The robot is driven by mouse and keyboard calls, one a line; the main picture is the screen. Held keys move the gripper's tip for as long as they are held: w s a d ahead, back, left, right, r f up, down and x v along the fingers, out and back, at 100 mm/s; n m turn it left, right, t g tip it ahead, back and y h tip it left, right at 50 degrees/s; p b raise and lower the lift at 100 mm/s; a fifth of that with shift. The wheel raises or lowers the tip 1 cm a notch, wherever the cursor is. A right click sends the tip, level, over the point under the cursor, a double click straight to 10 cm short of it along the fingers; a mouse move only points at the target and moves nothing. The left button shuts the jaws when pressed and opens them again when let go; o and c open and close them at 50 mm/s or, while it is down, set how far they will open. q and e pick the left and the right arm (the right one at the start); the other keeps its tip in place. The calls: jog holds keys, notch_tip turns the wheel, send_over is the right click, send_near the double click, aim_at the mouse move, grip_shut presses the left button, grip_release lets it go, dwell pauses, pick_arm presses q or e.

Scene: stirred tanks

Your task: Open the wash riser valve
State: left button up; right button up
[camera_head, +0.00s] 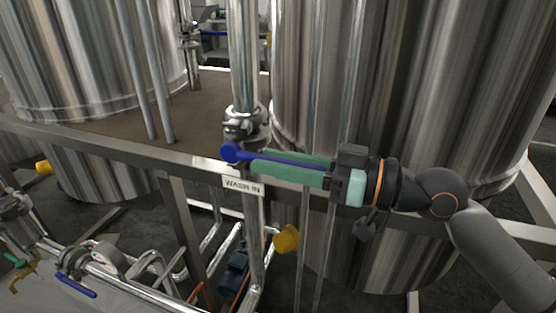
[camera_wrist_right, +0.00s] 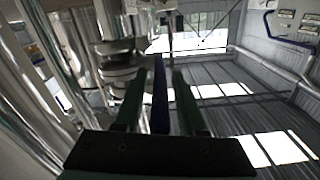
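The wash riser valve (camera_head: 245,125) sits on a vertical steel pipe in the middle of the head view, above a "WASH IN" label (camera_head: 243,186). Its blue lever handle (camera_head: 231,152) points right, across the pipe. My right gripper (camera_head: 258,163) reaches in from the right with its green fingers along the handle. In the wrist view the handle (camera_wrist_right: 160,95) lies between the two fingers (camera_wrist_right: 159,80), with a narrow gap on each side. The gripper is open around the handle. My left gripper is not in view.
Large steel tanks (camera_head: 410,80) stand behind and beside the valve. A steel frame rail (camera_head: 120,148) runs below it. Another blue-handled valve (camera_head: 75,286) and a gauge (camera_head: 106,258) are at the lower left. A yellow-capped part (camera_head: 286,239) is below my right gripper.

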grip_shut()
dwell(1.1)
